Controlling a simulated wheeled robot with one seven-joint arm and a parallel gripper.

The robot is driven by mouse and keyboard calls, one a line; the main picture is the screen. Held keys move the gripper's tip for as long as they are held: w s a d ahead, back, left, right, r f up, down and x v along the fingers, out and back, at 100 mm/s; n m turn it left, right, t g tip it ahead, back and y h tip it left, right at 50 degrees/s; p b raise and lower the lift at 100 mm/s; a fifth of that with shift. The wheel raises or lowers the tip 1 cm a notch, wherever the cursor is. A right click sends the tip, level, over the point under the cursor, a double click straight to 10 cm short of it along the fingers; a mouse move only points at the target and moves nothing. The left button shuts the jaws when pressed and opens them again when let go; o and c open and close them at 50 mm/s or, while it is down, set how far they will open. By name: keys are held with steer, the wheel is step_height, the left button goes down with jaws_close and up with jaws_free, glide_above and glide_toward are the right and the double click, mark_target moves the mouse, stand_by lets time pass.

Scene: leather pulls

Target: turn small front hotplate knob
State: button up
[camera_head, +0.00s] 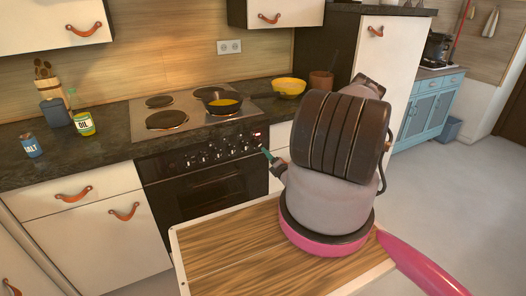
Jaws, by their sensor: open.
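A row of several dark knobs (217,150) runs along the control panel at the top of the black oven (205,190). The knobs are small in this view, and I cannot read which one belongs to the small front hotplate. The hob (190,108) above has dark round plates, with a large one (167,120) at the front left. A pan (221,104) with yellow contents stands on its right side. My gripper (266,154) is small and partly hidden by my arm. Its teal tips are open at the right end of the panel; I cannot tell whether they touch a knob.
A yellow bowl (289,88) and a brown pot (321,81) stand right of the hob. An oil bottle (84,124), a salt shaker (31,145) and a utensil holder (55,112) stand left. Cabinets with leather pulls flank the oven. Grey floor is clear at right.

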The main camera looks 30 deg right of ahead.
steer(key=s, duration=0.4)
steer(key=shift+w, duration=0.1)
stand_by(0.3)
steer(key=w+a+r+n+y, duration=0.2)
steer(key=r+n+y, duration=0.1)
steer(key=r+n, duration=0.15)
steer(key=w+a+r+n+y, duration=0.1)
steer(key=a+r+n+y, duration=0.1)
steer(key=r+n+y, duration=0.3)
steer(key=s+a+r+n+g+y, duration=0.3)
steer(key=a+r+n+g, duration=0.5)
steer(key=r, duration=0.4)
steer(key=s+a+r+n+g+y, duration=0.3)
steer(key=a+r+n+g, duration=0.35)
steer(key=r+n, duration=0.4)
steer(key=s+r+n+t+h, duration=0.3)
steer(key=s+r+n+h, duration=0.9)
steer(key=s+r, duration=1)
steer(key=r+n, duration=0.1)
steer(key=n, duration=0.2)
steer(key=shift+s+n+t+h, duration=0.2)
steer(key=shift+n+t+h, duration=0.1)
steer(key=shift+t, duration=0.05)
